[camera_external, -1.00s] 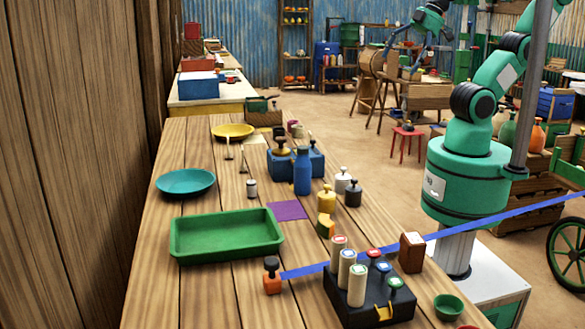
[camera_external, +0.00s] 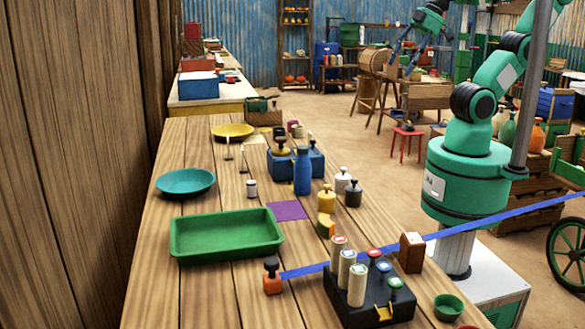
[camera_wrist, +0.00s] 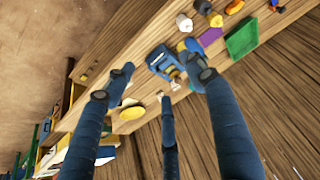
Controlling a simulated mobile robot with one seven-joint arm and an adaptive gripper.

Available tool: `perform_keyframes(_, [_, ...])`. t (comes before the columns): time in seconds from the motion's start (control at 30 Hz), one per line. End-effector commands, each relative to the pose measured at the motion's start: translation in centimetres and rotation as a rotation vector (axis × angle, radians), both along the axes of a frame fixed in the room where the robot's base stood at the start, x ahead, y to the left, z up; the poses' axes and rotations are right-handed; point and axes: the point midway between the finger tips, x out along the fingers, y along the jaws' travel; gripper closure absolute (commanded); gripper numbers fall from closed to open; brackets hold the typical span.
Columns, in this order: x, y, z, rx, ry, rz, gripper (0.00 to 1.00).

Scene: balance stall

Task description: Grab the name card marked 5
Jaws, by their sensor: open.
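I cannot make out a card marked 5 in either view; no number is readable. A small brown upright block with a pale face (camera_external: 412,252) stands at the right table edge; I cannot tell whether it is a name card. My gripper (camera_wrist: 160,73) shows in the wrist view with its dark blue fingers spread, open and empty above the table. Beyond the fingers are the blue box (camera_wrist: 162,62) and the yellow plate (camera_wrist: 132,113).
The table holds a green tray (camera_external: 226,235), a teal plate (camera_external: 186,182), a blue bottle (camera_external: 302,172), a purple mat (camera_external: 287,210) and a black rack (camera_external: 345,292) with several pale cylinders. A blue strap (camera_external: 310,269) crosses the near end. A plank wall (camera_external: 75,150) bounds the left.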

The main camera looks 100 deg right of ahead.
Motion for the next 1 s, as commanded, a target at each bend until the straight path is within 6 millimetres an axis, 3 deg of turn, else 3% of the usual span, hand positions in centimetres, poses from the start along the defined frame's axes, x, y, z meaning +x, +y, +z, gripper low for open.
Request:
perform_keyframes(0.07, [0.0,0.0,0.0,0.0,0.0,0.0,0.66])
perform_keyframes(0.57, [0.9,-0.1,0.8,0.008,0.007,-0.019,0.66])
perform_keyframes(0.77, [3.3,-0.6,2.5,0.031,0.028,-0.077,0.66])
perform_keyframes(1.0, [8.1,-1.6,5.2,0.073,0.063,-0.187,0.66])
